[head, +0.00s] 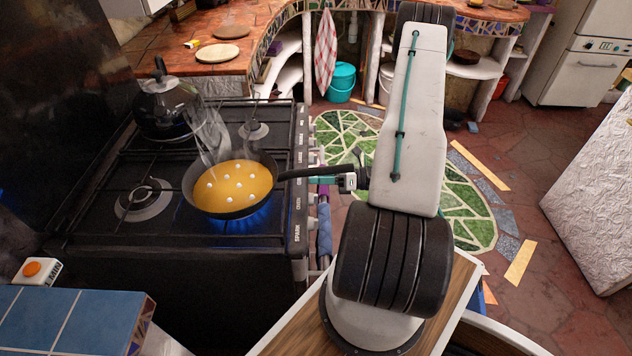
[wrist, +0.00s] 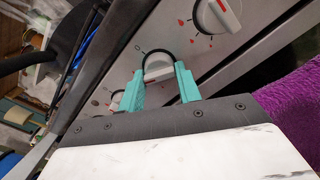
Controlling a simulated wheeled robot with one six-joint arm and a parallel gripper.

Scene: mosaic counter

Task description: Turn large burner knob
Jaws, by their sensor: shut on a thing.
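My gripper (wrist: 160,74) shows in the wrist view with a teal finger on each side of a white burner knob (wrist: 157,66) with a dark ring around it. It is shut on this knob at the stove's front panel (wrist: 115,80). I cannot tell from its markings whether this is the large burner knob. In the head view my gripper (head: 326,182) is at the stove's right-hand front edge, beside the pan handle; the knob is hidden there. A blue flame (head: 240,224) burns under the pan (head: 238,212), which holds steaming yellow food with white dots.
Another white knob (wrist: 218,15) with red marks sits up and to the right in the wrist view. The pan's black handle (head: 312,171) sticks out over the stove edge near my gripper. A kettle (head: 166,106) stands on the back left. Purple cloth (wrist: 288,92) lies close on the right.

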